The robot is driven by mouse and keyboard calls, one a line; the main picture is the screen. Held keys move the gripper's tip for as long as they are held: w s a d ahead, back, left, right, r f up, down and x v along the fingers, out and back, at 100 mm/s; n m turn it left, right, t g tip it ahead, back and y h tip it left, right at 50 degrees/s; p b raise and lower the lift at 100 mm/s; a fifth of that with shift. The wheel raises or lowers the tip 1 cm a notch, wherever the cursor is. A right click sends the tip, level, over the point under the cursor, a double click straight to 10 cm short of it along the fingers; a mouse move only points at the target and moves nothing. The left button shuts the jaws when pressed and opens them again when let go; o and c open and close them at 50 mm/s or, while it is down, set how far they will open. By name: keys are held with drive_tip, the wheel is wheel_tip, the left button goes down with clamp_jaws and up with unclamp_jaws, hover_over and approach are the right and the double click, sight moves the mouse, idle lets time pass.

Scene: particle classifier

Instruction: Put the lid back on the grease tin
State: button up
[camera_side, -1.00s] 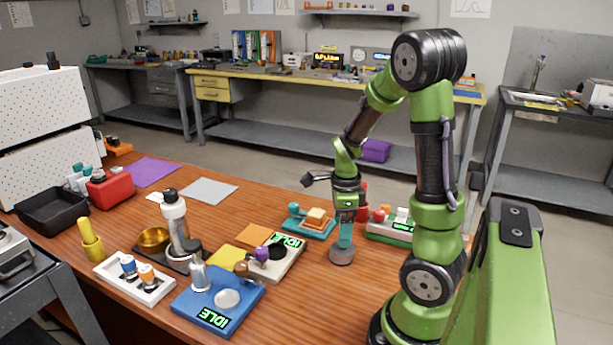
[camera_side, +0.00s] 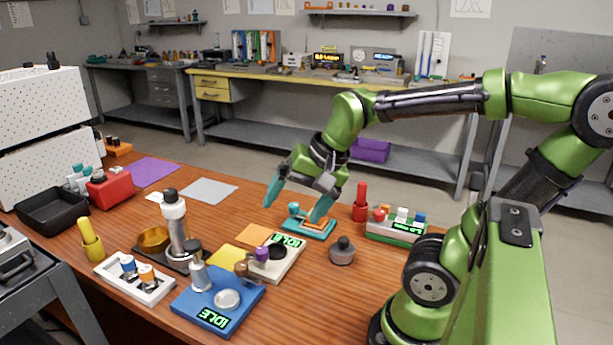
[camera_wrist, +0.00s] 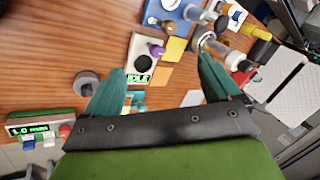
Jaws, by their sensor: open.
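A low, round grey tin (camera_side: 342,256) stands on the wooden table, right of its middle in the side view. A darker knobbed lid (camera_side: 342,243) appears to sit on top of it, roughly centred; I cannot see the seam clearly. The tin also shows at the left in the wrist view (camera_wrist: 86,86). My gripper (camera_side: 296,203) is open and empty, its teal fingers spread wide. It hangs up and left of the tin, clear of it, over the teal tray. Both fingers (camera_wrist: 162,78) show in the wrist view with nothing held between them.
The teal tray (camera_side: 322,233) with an orange block lies below my gripper. A red bottle (camera_side: 360,206) and a display box (camera_side: 397,232) with coloured knobs stand behind the tin. A pale display device (camera_side: 285,266) is to its left. The table's front right is clear.

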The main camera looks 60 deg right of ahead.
drive_tip(key=s+a+r+n+t, duration=0.1)
drive_tip(key=a+r+n, duration=0.1)
drive_tip(key=a+n, duration=0.3)
drive_tip(key=n, duration=0.2)
drive_tip(key=shift+s+a+n+t+y, duration=0.3)
drive_tip(key=shift+a+t, duration=0.05)
drive_tip(key=shift+t, duration=0.05)
